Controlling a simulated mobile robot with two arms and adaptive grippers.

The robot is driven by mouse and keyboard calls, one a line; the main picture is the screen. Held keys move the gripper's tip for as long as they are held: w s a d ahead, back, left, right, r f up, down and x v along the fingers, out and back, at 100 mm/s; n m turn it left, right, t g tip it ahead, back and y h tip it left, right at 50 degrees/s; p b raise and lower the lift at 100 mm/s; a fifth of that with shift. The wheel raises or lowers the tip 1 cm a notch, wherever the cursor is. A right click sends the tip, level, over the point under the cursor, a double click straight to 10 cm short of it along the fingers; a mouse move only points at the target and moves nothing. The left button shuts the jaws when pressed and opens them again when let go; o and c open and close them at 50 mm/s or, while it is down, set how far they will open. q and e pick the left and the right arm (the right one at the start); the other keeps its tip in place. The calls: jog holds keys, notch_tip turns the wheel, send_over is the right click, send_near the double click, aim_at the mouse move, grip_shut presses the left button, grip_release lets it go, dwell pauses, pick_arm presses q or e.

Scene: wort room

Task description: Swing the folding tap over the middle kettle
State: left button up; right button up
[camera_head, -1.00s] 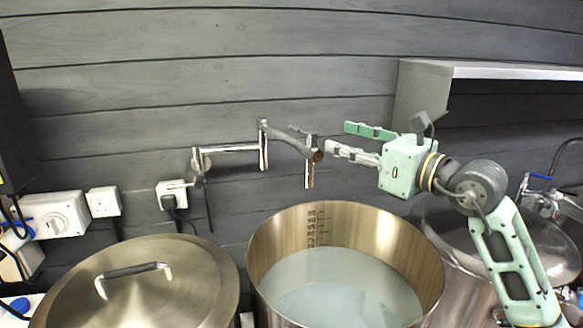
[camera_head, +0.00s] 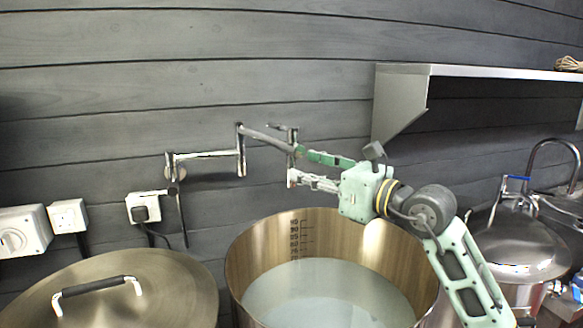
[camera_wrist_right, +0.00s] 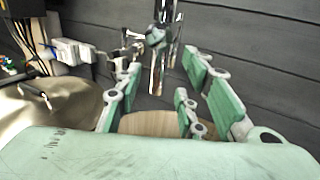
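The chrome folding tap (camera_head: 205,155) is fixed to the wall, its jointed arm reaching right to a hanging end. In the picture this end lies above the back rim of the middle kettle (camera_head: 400,250), which is open and holds pale liquid. How far out from the wall it sits is hard to tell. My right gripper (camera_head: 297,166) is open at the tap's end, its fingers pointing left. In the right wrist view, the tap's vertical pipe (camera_wrist_right: 160,75) shows between the spread fingers (camera_wrist_right: 162,62); contact cannot be told. My left gripper is out of view.
A lidded kettle (camera_head: 180,285) with a black-handled lid stands at left, and another lidded kettle (camera_head: 520,245) at right. Wall sockets (camera_head: 68,215) are on the left. A metal shelf (camera_head: 480,72) projects from the wall at upper right, above my right arm.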

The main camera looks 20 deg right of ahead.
aim_at(295, 168)
jog(key=p+x, duration=0.1)
jog(key=x, duration=0.4)
jog(key=shift+w+a+p, duration=0.1)
jog(key=shift+w+p, duration=0.1)
jog(key=shift+p, duration=0.15)
